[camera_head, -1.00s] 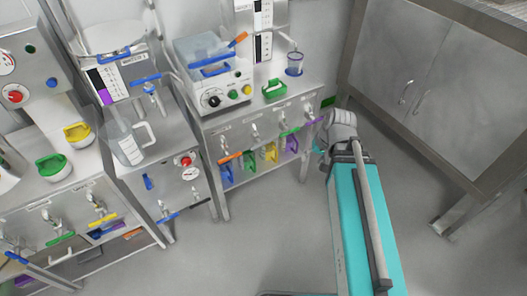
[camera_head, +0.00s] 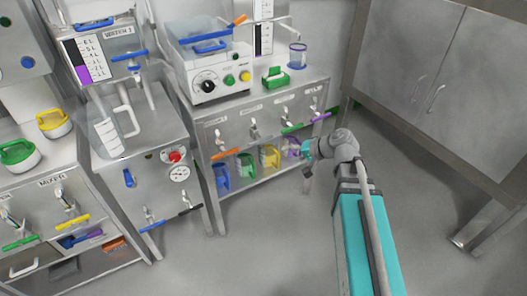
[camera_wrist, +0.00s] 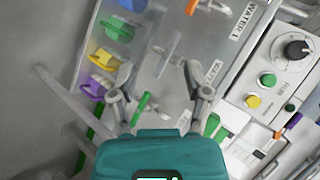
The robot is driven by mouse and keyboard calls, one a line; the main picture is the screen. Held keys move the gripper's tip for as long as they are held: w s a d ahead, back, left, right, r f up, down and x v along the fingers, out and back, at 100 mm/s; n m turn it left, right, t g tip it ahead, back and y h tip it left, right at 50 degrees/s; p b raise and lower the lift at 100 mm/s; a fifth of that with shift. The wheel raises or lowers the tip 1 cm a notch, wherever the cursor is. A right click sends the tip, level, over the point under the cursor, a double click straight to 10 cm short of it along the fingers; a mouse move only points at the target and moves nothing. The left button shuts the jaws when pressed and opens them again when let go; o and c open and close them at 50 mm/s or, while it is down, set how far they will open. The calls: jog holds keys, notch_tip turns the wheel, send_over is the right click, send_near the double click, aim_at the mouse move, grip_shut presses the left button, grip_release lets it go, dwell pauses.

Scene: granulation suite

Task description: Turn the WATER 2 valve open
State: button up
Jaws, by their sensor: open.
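A steel bench front carries a row of valves. In the wrist view the WATER 2 label (camera_wrist: 212,72) sits beside a valve with a plain grey handle (camera_wrist: 169,52); I take this as the WATER 2 valve, and it also shows in the head view (camera_head: 254,132). The WATER 1 label (camera_wrist: 243,22) and an orange handle (camera_wrist: 192,7) lie above it. A green handle (camera_wrist: 141,106) lies below, partly between my fingers. My gripper (camera_wrist: 160,80) is open and empty, its fingers pointing at the panel. In the head view my gripper (camera_head: 307,152) is in front of the bench's right end.
Blue (camera_head: 221,178), green (camera_head: 246,165), yellow (camera_head: 269,157) and purple containers sit under the valves. A purple handle (camera_head: 320,117) is at the row's right end. A control box (camera_head: 215,80) stands on top. A steel cabinet (camera_head: 440,80) is on the right; the floor between is clear.

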aim_at(263, 141)
jog(key=w+f+m+t+y+b, duration=0.4)
jog(key=w+f+b, duration=0.3)
jog(key=b, duration=1)
jog(key=shift+w+d+f+t+y, duration=0.2)
jog(key=shift+f+t+y, duration=0.3)
jog(key=shift+t, duration=0.2)
jog(key=shift+w+a+r, duration=0.1)
jog(key=shift+a, duration=0.05)
jog(key=shift+x, duration=6.75)
grip_shut()
jog(key=shift+d, duration=0.35)
jog(key=shift+a+r, duration=0.1)
jog(key=shift+a, duration=0.2)
